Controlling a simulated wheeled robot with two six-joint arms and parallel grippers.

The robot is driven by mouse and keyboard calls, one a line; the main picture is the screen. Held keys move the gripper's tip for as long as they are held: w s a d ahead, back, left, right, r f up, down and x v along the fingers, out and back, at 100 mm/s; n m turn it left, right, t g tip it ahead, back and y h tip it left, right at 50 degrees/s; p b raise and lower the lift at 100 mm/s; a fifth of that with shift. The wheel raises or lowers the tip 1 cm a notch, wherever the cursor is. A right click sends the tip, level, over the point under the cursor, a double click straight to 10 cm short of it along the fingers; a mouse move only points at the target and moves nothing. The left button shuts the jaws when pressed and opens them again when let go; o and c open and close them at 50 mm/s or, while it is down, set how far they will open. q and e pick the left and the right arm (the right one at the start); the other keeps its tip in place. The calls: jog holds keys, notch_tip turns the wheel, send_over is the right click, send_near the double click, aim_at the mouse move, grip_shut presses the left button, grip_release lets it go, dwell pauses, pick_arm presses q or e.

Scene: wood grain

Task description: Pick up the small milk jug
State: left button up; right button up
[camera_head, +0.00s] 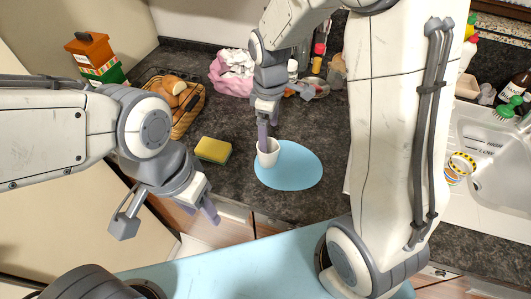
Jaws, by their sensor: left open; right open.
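A small white jug (268,158) stands upright on the left part of a light blue oval mat (300,172) on the dark counter. My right gripper (264,143) points down from above. It is open, with a finger at the jug's mouth, overlapping its rim in the picture. I cannot tell whether that finger touches the jug, and the other finger is mostly hidden. My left gripper (167,221) is open and empty, with its fingers wide apart, in front of the counter edge at the lower left.
A yellow-green sponge (213,150) lies left of the mat. A bread basket (186,120), a red-lidded box (92,55) and a pink-and-white bag (232,72) stand further back. Small bottles (318,58) are behind my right gripper. A sink (495,165) is at the right.

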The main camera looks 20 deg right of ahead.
aim_at(267, 154)
notch_tip(267, 154, down, 4)
jog(key=shift+a+f, duration=0.1)
jog(key=f, duration=0.1)
jog(key=f+p, duration=0.1)
jog(key=f, duration=0.2)
jog(key=shift+s+a+f, duration=0.15)
jog(key=shift+s+a, duration=0.05)
jog(key=shift+s, duration=0.2)
jog(key=shift+f, duration=0.45)
jog(key=c, duration=1.5)
